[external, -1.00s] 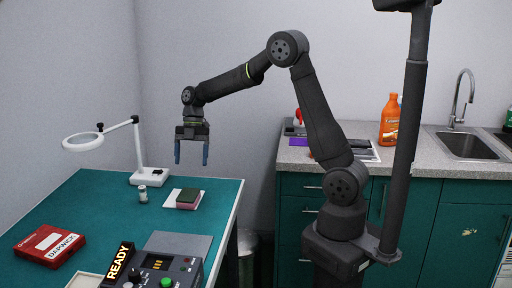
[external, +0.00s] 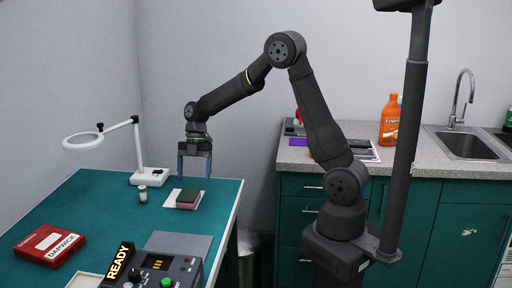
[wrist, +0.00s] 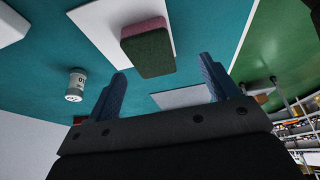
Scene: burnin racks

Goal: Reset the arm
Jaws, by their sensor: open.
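My gripper (external: 195,164) hangs above the far right part of the green table, with its fingers pointing down. It is open and holds nothing; the wrist view shows its two blue fingers (wrist: 165,85) apart. A green and pink sponge-like block (external: 189,197) lies on a white sheet (external: 173,198) below my gripper. In the wrist view the block (wrist: 150,52) shows just beyond the fingers and apart from them.
A small labelled canister (external: 142,194) and a magnifier lamp (external: 150,177) stand left of the block. A red box (external: 50,245) and a control box with a READY sign (external: 120,262) are nearer. A grey mat (external: 180,244) lies at front right.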

